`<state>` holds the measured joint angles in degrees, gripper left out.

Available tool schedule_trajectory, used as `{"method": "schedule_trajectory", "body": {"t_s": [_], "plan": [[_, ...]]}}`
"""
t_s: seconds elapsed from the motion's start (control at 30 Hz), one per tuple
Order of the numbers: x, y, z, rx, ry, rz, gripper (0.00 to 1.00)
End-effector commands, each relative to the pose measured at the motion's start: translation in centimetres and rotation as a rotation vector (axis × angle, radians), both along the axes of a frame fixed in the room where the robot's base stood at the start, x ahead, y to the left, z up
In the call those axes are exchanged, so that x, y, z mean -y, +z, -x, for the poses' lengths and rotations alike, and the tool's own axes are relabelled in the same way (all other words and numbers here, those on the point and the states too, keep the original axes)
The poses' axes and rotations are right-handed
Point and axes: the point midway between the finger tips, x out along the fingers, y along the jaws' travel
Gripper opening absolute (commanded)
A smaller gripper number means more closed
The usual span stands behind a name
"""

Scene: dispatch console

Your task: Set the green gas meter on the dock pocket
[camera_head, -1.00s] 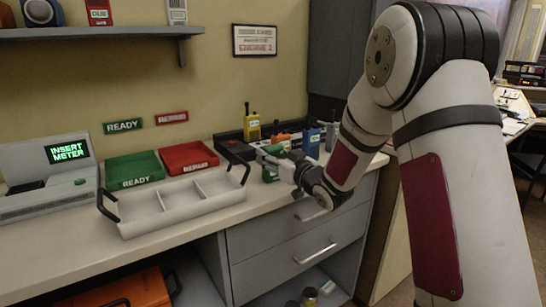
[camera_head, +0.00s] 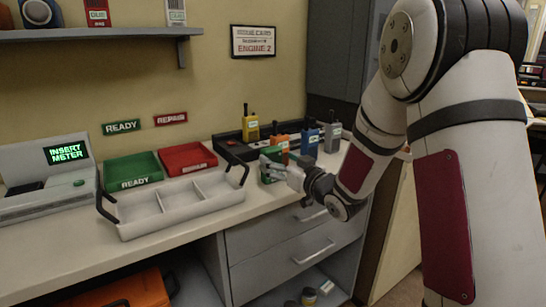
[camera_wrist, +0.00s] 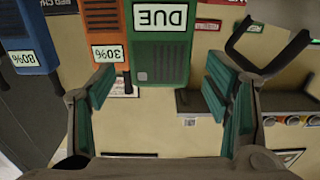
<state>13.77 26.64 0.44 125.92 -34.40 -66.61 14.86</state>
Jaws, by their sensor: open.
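The green gas meter (camera_head: 268,156) stands on the counter in front of the row of other meters, partly hidden by my gripper (camera_head: 272,168). In the wrist view the green meter (camera_wrist: 162,62) hangs upside down in the picture, with a white DUE label. My gripper (camera_wrist: 158,85) is open, its two fingers apart on either side of the meter's line, and the meter is not clasped. The dock (camera_head: 45,195) is the grey console at the far left; its screen reads INSERT METER. A dark recess (camera_head: 25,187) on its top looks like the pocket.
A white divided tray with black handles (camera_head: 175,207) lies between the dock and my gripper. Behind it are a green READY tray (camera_head: 133,171) and a red tray (camera_head: 187,159). Yellow (camera_head: 250,127), orange (camera_head: 281,142), blue (camera_head: 309,137) and grey (camera_head: 333,132) meters stand at the rack.

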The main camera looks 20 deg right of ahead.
Motion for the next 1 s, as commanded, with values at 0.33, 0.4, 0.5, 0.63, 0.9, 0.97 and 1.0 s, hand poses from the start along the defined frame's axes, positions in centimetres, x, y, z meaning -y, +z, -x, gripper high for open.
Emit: {"method": "schedule_trajectory", "body": {"t_s": [0.33, 0.4, 0.5, 0.63, 0.9, 0.97, 1.0], "plan": [[2.1, 0.1, 6.2, 0.001, -0.003, 0.001, 0.71], [2.3, 0.1, 6.8, 0.0, -0.002, 0.001, 0.71], [2.4, 0.1, 7.4, 0.001, 0.0, 0.001, 0.71], [2.4, 0.1, 7.6, 0.001, 0.0, 0.001, 0.71], [3.0, 0.7, 7.9, -0.11, -0.084, 0.093, 0.71], [3.4, 0.9, 8.4, -0.168, -0.128, 0.132, 0.71], [3.7, 1.1, 9.0, -0.212, -0.159, 0.156, 0.71]]}}
